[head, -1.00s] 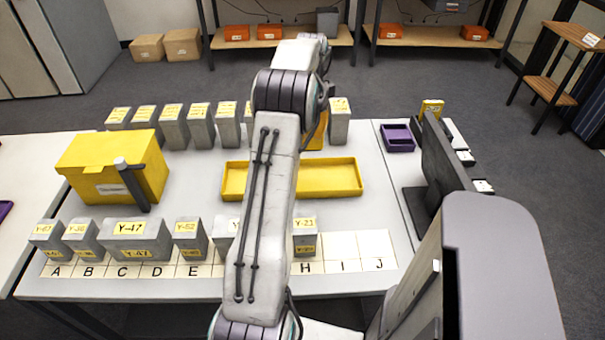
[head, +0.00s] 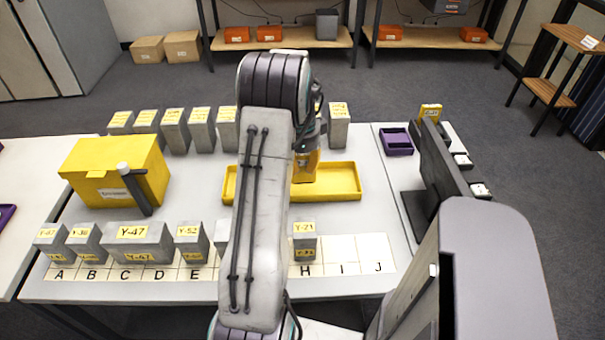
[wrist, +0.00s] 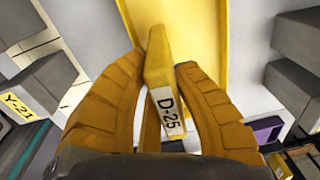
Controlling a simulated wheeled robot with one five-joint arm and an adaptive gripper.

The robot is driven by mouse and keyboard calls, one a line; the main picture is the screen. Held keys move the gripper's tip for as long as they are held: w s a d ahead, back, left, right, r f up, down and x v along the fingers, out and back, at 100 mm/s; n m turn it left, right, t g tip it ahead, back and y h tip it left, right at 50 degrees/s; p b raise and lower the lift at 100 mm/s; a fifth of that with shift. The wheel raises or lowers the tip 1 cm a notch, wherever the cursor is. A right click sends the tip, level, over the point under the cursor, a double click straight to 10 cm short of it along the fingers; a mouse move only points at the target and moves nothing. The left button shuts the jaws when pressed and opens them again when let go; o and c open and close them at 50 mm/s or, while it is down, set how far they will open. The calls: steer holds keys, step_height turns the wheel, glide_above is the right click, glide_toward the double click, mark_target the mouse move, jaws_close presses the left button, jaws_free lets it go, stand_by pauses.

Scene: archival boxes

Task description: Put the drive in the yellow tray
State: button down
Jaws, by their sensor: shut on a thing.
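The drive (wrist: 158,62) is a yellow slab with a white label reading D-25. In the wrist view it stands between the two orange fingers of my gripper (wrist: 160,75), which is shut on it. The yellow tray (head: 343,181) is a long shallow tray in the middle of the table; part of it shows behind the drive in the wrist view (wrist: 205,25). In the head view my gripper (head: 306,170) is over the middle of the tray. My arm hides part of the tray, and I cannot tell whether the drive touches its floor.
Grey boxes (head: 174,130) stand in a row behind the tray, and more with Y labels (head: 138,243) stand in front on lettered squares. A yellow box (head: 110,172) is at left. A purple bin (head: 396,142) and a dark monitor (head: 445,160) are at right.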

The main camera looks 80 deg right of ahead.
mark_target(303, 183)
step_height(303, 183, down, 2)
steer(key=shift+f+p, duration=0.15)
steer(key=shift+p, duration=1.05)
steer(key=shift+f+p, duration=0.4)
steer(key=shift+f, duration=0.4)
steer(key=c, duration=1.1)
jaws_free()
steer(key=shift+f, duration=0.1)
